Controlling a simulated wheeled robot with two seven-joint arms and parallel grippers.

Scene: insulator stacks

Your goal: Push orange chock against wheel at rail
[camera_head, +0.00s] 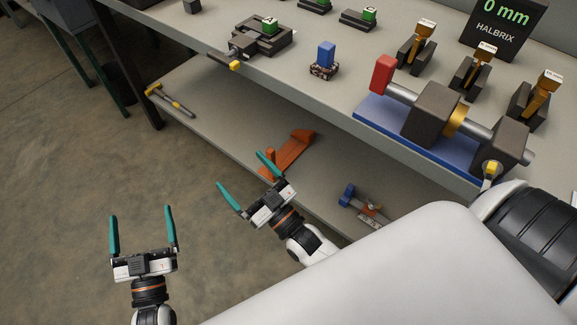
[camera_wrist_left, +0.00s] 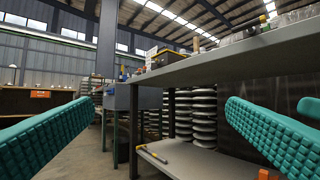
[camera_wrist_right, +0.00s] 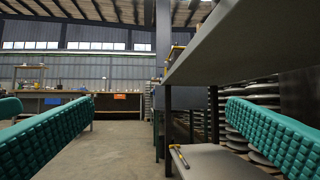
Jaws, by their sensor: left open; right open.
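An orange, roughly L-shaped piece (camera_head: 292,152) lies on the lower shelf of the bench in the head view; I cannot tell whether it is the chock. I make out no wheel or rail for certain. My right gripper (camera_head: 240,168) is open and empty, in front of the shelf edge, with one fingertip close to the orange piece in the picture; I cannot tell if they touch. My left gripper (camera_head: 141,212) is open and empty over the floor, further left and away from the bench. Both wrist views show spread teal fingers with nothing between them.
The benchtop (camera_head: 285,85) above carries a blue plate with a shaft fixture (camera_head: 432,110), several small blocks and a display (camera_head: 505,28). The floor (camera_head: 60,165) at left is clear.

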